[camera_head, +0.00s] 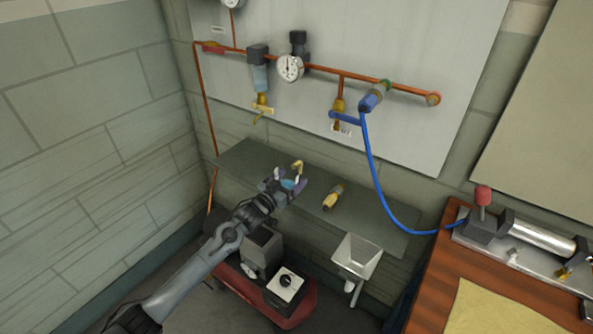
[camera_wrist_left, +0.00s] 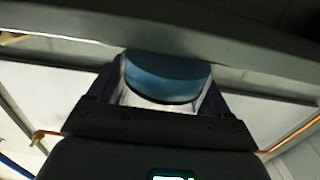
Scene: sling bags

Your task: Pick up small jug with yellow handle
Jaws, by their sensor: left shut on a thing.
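My left gripper (camera_head: 287,184) reaches in over the dark shelf and is shut on a small jug. The jug (camera_head: 290,184) shows as a small blue and whitish shape between the purple fingers. A yellow handle (camera_head: 298,167) stands out at its far side. In the left wrist view the jug (camera_wrist_left: 167,75) is a rounded blue face with a clear or whitish rim, between the dark fingers. I cannot tell whether its base touches the shelf. My right gripper is not in view.
A yellow tool-like object (camera_head: 333,197) lies on the shelf (camera_head: 255,160), right of the gripper. Pipes with a gauge (camera_head: 290,68) and valves run above. A blue hose (camera_head: 374,170) hangs to the wooden table (camera_head: 440,290). A metal hopper (camera_head: 357,256) stands below the shelf.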

